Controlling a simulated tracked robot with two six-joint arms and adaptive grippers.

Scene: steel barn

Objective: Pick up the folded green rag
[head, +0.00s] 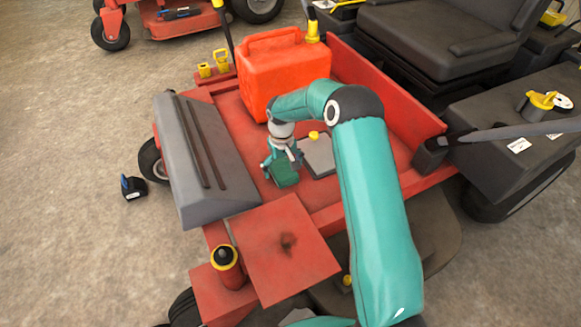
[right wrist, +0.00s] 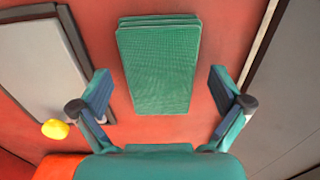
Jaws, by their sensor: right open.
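The folded green rag (right wrist: 160,65) lies flat on the red deck of the mower in the right wrist view, its folded layers stacked neatly. In the head view the rag (head: 287,178) shows just below my right gripper, partly covered by it. My right gripper (right wrist: 162,92) is open and empty, with one finger on each side of the rag's near part in the picture. A gap of red deck shows between each finger and the rag. I cannot tell the exact height of the fingertips above the deck. My left gripper is not in view.
A red fuel can (head: 284,72) stands behind my right gripper. A flat grey item (head: 320,157) with a yellow knob lies right of the rag. A grey sloped footplate (head: 200,160) is on the left, and a red side wall (head: 385,95) rises on the right.

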